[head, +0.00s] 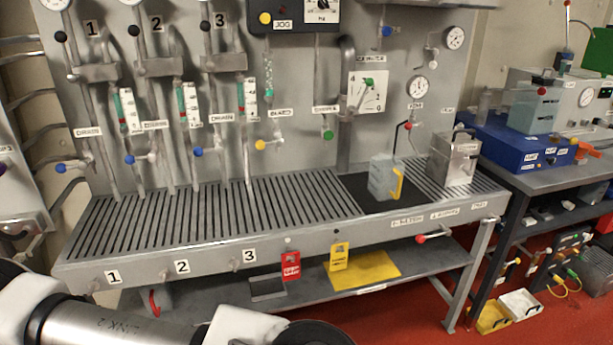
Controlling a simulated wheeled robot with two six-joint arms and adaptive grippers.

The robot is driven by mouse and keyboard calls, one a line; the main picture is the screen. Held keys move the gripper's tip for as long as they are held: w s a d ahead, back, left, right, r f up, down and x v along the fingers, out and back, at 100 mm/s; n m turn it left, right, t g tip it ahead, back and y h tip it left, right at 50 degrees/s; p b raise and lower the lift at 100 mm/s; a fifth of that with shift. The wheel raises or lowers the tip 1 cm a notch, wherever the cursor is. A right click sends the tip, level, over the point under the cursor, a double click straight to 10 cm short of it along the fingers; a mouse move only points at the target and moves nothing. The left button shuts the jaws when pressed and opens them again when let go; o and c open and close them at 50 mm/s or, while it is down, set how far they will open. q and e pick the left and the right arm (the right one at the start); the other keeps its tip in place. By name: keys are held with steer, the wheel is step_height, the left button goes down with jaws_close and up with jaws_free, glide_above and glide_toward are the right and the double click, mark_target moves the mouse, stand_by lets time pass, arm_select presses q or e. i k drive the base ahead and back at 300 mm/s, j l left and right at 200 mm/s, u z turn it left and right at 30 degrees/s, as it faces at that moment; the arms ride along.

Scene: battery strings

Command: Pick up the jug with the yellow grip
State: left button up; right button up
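The jug with the yellow grip (381,177) is a translucent blue-grey vessel. It stands upright on a black mat (352,193) at the right part of the slatted bench top. Its yellow grip (398,184) is on its right side. A thin dark rod or tube rises just behind it. Links of my own arm show along the bottom left edge, well away from the jug. Neither of my grippers can be seen.
A metal container (453,159) stands right of the jug. Behind it is a panel with valves, gauges and pipes. The slatted top (215,215) left of the mat is clear. A red tag (291,266) and a yellow tag (338,257) hang at the front edge.

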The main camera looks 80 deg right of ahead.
mark_target(386, 171)
steer(key=z, duration=3.25)
steer(key=i+l, duration=0.15)
steer(key=l, duration=0.2)
steer(key=i+l+u, duration=0.1)
steer(key=l, duration=0.25)
steer(key=i+l, duration=0.15)
steer(key=l, duration=0.2)
steer(key=i+l+u, duration=0.1)
steer(key=l, duration=0.3)
steer(key=i+l, duration=0.1)
steer(key=l, duration=0.25)
steer(key=i+u, duration=0.05)
